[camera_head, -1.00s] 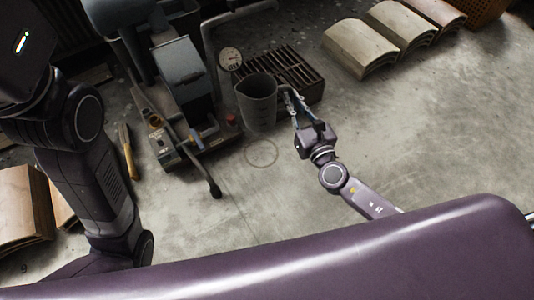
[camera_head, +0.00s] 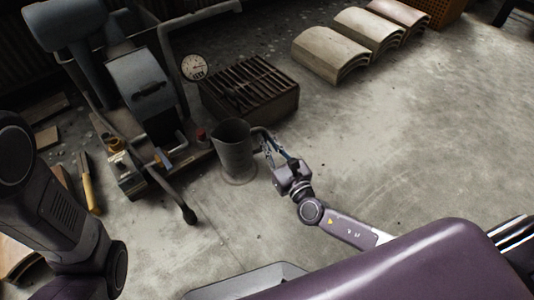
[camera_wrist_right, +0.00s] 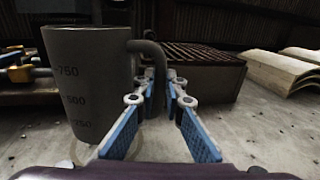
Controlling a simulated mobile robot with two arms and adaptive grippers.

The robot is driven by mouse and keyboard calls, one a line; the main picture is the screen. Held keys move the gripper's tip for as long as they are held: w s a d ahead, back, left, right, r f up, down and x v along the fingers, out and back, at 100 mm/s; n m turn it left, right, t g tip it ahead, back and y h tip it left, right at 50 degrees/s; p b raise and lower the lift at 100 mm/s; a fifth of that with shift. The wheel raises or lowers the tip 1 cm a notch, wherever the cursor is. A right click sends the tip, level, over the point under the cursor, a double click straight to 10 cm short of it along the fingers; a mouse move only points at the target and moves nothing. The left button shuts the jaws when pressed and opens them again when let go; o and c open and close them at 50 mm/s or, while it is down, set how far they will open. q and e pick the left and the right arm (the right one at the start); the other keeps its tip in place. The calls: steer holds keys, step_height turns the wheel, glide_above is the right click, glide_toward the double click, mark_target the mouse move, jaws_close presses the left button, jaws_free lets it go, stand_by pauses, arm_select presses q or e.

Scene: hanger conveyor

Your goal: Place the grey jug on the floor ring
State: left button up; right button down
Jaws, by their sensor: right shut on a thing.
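The grey jug (camera_head: 233,148) is upright, over or on the floor ring (camera_head: 240,181). Only part of the ring's pale line shows at the jug's base, so I cannot tell whether the jug touches the floor. In the right wrist view the jug (camera_wrist_right: 88,90) fills the left side, with volume marks on its wall, and a bit of the ring (camera_wrist_right: 66,163) shows by its base. My right gripper (camera_head: 268,150) is shut on the jug's handle, to the right of its body; its blue-padded fingers (camera_wrist_right: 160,88) also show in the wrist view. My left gripper is out of view.
A machine with a grey housing (camera_head: 145,88) and a black-knobbed lever (camera_head: 188,214) stands left of the jug. A slatted metal box (camera_head: 250,90) and a round gauge (camera_head: 194,67) are behind it. Curved tiles (camera_head: 331,55) lie at the back right. Floor to the right is clear.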

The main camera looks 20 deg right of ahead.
step_height(320, 180, down, 4)
steer(key=b, duration=0.3)
steer(key=shift+f, duration=0.2)
steer(key=shift+r, duration=0.1)
steer(key=c, duration=2.5)
jaws_free()
steer(key=o, duration=0.5)
